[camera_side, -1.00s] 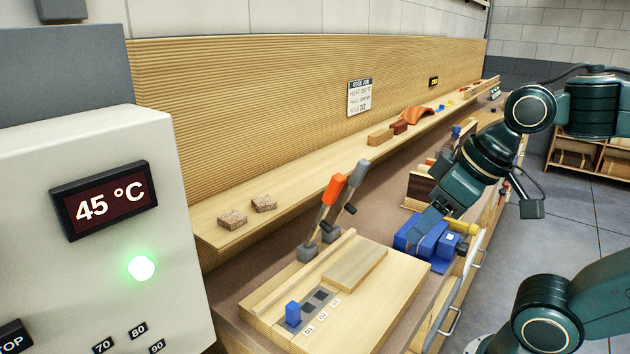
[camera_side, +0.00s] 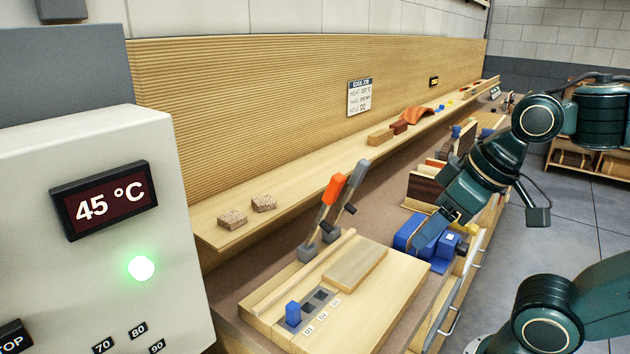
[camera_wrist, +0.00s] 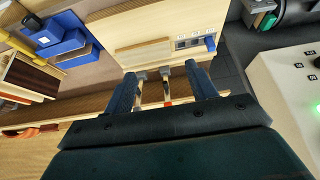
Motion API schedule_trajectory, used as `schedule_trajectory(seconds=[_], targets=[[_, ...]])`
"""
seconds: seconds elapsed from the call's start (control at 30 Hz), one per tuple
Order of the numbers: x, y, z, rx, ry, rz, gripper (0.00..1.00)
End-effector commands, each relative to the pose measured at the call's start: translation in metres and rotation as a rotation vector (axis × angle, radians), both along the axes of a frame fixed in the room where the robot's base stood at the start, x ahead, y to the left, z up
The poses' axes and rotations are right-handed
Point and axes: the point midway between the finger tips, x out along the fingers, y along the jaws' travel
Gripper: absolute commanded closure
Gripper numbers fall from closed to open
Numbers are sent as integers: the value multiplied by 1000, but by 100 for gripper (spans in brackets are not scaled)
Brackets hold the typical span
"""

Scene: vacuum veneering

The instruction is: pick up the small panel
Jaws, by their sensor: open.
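The small panel (camera_side: 355,267) is a thin, pale wood rectangle lying flat on the wooden board (camera_side: 395,300) on the bench. It also shows in the wrist view (camera_wrist: 145,54), beyond my fingers. My gripper (camera_side: 425,236) is above the bench, in front of the blue vise in the side view, to the right of the panel and apart from it. In the wrist view my two blue fingers (camera_wrist: 162,70) are spread wide with nothing held between them.
A blue block (camera_side: 293,313) stands by the numbered slots on the board. A long shelf (camera_side: 310,190) runs behind.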

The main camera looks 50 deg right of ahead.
Motion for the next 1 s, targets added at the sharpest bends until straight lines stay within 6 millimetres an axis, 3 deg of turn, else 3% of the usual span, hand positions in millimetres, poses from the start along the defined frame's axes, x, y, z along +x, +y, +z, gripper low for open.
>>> schedule_trajectory(seconds=[0.2, 0.4, 0.77, 1.0], targets=[[0, 0, 0, 0, 0, 0, 43], [0, 0, 0, 0, 0, 0, 11], [2, -1, 1, -8, 4, 11, 11], [19, -9, 11, -70, 45, 107, 11]])
